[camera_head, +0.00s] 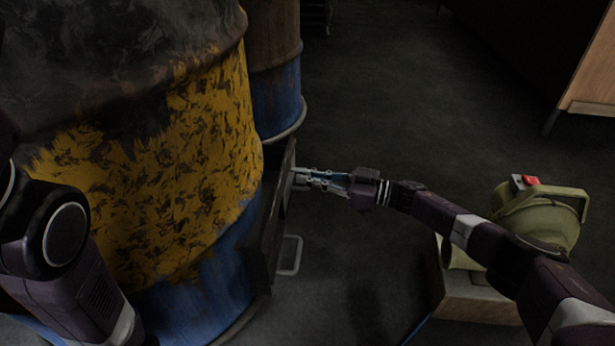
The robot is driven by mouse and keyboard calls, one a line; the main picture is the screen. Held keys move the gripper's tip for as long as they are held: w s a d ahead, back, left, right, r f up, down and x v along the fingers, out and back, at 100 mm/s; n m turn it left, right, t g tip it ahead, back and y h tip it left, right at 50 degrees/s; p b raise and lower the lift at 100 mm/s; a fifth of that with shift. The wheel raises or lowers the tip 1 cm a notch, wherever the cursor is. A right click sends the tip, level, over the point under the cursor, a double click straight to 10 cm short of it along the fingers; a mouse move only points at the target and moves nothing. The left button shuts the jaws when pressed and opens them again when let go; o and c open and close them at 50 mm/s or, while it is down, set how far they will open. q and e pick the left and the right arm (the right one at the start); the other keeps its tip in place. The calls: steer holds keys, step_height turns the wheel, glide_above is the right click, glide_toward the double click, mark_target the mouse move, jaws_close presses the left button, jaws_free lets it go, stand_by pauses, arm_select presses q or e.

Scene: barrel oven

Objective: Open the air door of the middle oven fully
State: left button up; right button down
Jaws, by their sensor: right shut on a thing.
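The large barrel oven (165,165), with worn yellow paint above blue, fills the left side of the head view. A dark plate (272,225) stands on its right side and is seen nearly edge-on. The exact contact and how far the air door is open cannot be made out. My left arm shows at the lower left, but its gripper is out of view.
A pale metal loop handle (292,256) sticks out below the gripper. Another rusty and blue barrel (275,85) stands behind. A green device with a red switch (545,212) sits on a wooden box (478,300) under my right arm. The dark floor between is mostly free.

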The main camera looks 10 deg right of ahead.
steer(key=shift+w+d, duration=0.25)
steer(key=c, duration=2.1)
jaws_free()
steer(key=shift+a, duration=0.15)
steer(key=shift+r, duration=0.1)
step_height(320, 180, up, 10)
steer(key=shift+f, duration=0.1)
